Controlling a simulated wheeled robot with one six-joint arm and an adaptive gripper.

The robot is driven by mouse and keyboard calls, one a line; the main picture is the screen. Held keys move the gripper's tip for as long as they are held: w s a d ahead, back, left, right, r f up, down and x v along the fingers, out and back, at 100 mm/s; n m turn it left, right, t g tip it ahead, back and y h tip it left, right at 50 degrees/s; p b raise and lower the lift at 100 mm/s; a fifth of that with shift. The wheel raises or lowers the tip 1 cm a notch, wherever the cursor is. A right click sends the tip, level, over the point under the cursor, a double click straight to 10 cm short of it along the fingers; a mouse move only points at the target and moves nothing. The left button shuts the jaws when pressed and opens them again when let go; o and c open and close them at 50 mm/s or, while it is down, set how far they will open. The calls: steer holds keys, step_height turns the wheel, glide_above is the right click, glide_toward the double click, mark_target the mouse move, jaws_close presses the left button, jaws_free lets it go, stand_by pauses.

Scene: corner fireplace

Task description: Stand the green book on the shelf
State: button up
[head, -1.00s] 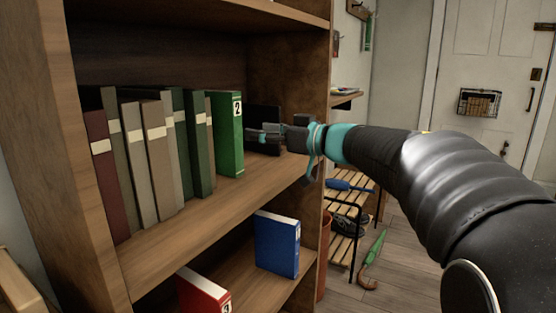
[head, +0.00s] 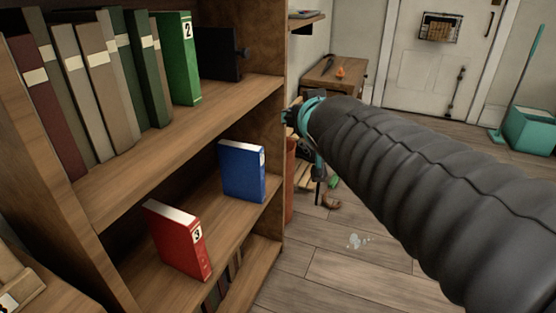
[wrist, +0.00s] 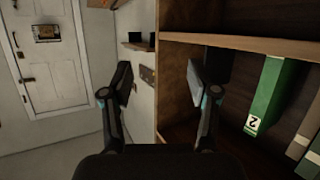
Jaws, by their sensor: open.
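The green book (head: 178,58), labelled 2, stands upright on the upper shelf (head: 180,125) at the right end of a row of books. It also shows in the wrist view (wrist: 270,95), where the picture is upside down. My gripper is open and empty in the wrist view (wrist: 160,85), apart from the green book, with the bookcase's side panel between its fingers in the picture. In the head view my gripper is beyond the bookcase's right front edge, its fingers mostly hidden by my arm.
A dark object (head: 219,53) stands right of the green book. A blue book (head: 242,172) and a red book (head: 178,240) stand on the shelf below. The bookcase's side panel (head: 268,35) is close to my arm. Open floor (head: 400,250) lies to the right.

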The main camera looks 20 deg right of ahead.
steer(key=s+a+f+g+y, duration=0.1)
steer(key=s+f+g, duration=0.3)
steer(key=s+f, duration=0.5)
steer(key=s+a+f+n+g+y, duration=0.1)
steer(key=s+a+f+g, duration=0.2)
steer(key=s+f, duration=0.5)
steer(key=s+g, duration=0.1)
steer(key=s, duration=0.2)
steer(key=shift+a+f, duration=0.35)
